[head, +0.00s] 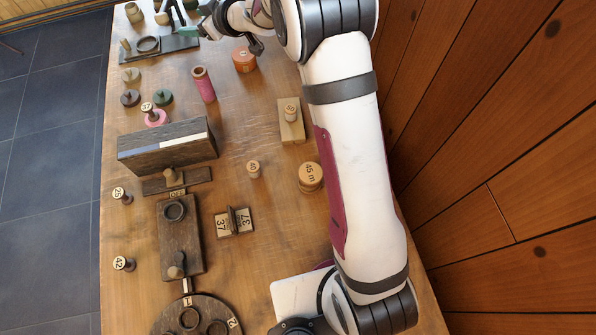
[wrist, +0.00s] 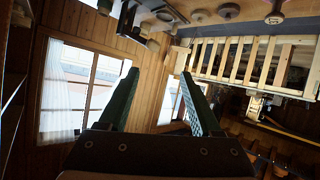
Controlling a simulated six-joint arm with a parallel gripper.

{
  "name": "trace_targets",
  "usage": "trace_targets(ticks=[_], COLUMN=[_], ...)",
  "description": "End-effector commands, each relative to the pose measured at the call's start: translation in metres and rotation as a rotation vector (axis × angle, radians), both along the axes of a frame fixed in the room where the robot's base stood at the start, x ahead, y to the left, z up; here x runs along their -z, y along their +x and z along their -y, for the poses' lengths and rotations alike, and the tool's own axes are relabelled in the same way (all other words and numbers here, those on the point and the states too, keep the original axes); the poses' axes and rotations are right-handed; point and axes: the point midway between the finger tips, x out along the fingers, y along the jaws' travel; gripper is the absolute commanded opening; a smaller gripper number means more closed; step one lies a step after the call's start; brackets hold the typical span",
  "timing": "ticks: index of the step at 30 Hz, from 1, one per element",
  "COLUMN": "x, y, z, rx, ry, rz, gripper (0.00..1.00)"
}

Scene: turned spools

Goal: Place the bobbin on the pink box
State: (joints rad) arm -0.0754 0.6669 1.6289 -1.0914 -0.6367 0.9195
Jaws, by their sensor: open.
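Several small bobbins with number labels stand or lie on the wooden table; which one is meant I cannot tell. One marked 40 (head: 253,169) stands mid-table, one (head: 291,112) is on a light wood block, and two lie at the left edge, marked 25 (head: 119,193) and 42 (head: 121,263). A low round pink piece (head: 157,119), perhaps the pink box, sits at left with a labelled dark-stemmed bobbin (head: 147,108) at or on it. My gripper (wrist: 158,74) is open and empty, at the table's far end in the head view, partly cut off.
A dark wooden block (head: 167,147) stands near the pink piece. A tall pink cylinder (head: 204,86), an orange round box (head: 244,60) and a round 45 m box (head: 310,177) stand around. A dark board (head: 180,215) lies in front. The middle is mostly clear.

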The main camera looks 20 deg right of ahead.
Motion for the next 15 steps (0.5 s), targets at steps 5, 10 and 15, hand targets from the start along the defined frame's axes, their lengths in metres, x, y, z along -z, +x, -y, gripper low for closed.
trace_targets(ticks=[5, 10, 15], x=[-0.059, -0.022, -0.006], y=[-0.120, -0.332, -0.447], z=[0.167, 0.181, 0.135], rx=[0.785, 1.088, 1.082], ry=[-0.082, -0.024, 0.075], rz=[-0.278, -0.843, -1.214], gripper=[0.65, 0.65, 0.65])
